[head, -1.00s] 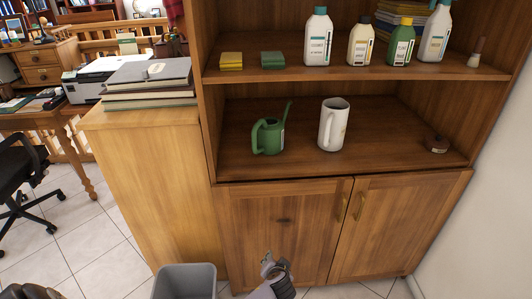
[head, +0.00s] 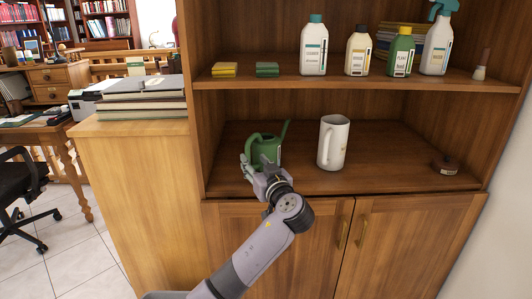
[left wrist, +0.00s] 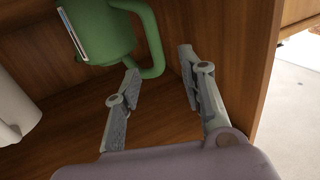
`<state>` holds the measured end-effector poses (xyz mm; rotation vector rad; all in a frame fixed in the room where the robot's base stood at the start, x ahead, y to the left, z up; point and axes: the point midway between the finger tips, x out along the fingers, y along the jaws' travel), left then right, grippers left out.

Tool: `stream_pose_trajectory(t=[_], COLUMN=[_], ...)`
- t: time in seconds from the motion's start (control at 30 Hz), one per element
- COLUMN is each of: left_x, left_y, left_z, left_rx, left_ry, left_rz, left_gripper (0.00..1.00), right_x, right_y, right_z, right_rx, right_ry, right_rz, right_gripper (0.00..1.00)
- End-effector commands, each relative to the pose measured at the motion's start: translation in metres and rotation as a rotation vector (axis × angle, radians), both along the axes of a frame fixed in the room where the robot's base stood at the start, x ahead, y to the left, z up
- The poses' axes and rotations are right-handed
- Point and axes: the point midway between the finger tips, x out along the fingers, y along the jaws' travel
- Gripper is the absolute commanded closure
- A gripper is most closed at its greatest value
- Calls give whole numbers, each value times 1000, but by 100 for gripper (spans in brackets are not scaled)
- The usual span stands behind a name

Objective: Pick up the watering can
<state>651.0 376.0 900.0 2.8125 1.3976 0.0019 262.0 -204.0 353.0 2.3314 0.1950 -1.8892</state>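The green watering can (head: 267,149) stands on the lower open shelf of the cabinet, its spout toward the right and its handle toward the left. My left gripper (head: 253,165) is in front of its handle side and hides part of it. In the left wrist view the can (left wrist: 103,35) is at the top, with a label on its body. There my left gripper (left wrist: 158,68) is open, and the can's curved handle (left wrist: 153,45) reaches between the two fingertips. I cannot tell whether a finger touches it. My right gripper is not in view.
A white pitcher (head: 333,143) stands right of the can, and a small brown round object (head: 445,165) lies farther right. The upper shelf (head: 320,82) holds bottles and sponges above. The cabinet's side wall is close on the left. The shelf between pitcher and brown object is clear.

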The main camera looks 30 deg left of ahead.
Motion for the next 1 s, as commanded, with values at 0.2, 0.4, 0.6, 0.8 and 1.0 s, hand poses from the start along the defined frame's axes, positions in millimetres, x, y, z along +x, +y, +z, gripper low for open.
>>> stream_pose_trajectory(t=[0.2,0.4,0.6,0.8,1.0], left_x=[14,27,45,49,49], left_y=[18,34,55,59,59], left_z=[0,1,-1,-2,-2], left_rx=[1,3,1,0,0], left_ry=[1,2,2,3,3], left_rz=[-1,3,0,-1,-1], left_gripper=[63,63,63,63,68], right_x=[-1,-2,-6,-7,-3], right_y=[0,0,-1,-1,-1], right_z=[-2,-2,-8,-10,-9], right_rx=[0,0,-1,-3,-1], right_ry=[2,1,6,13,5], right_rz=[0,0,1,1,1], right_gripper=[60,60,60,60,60])
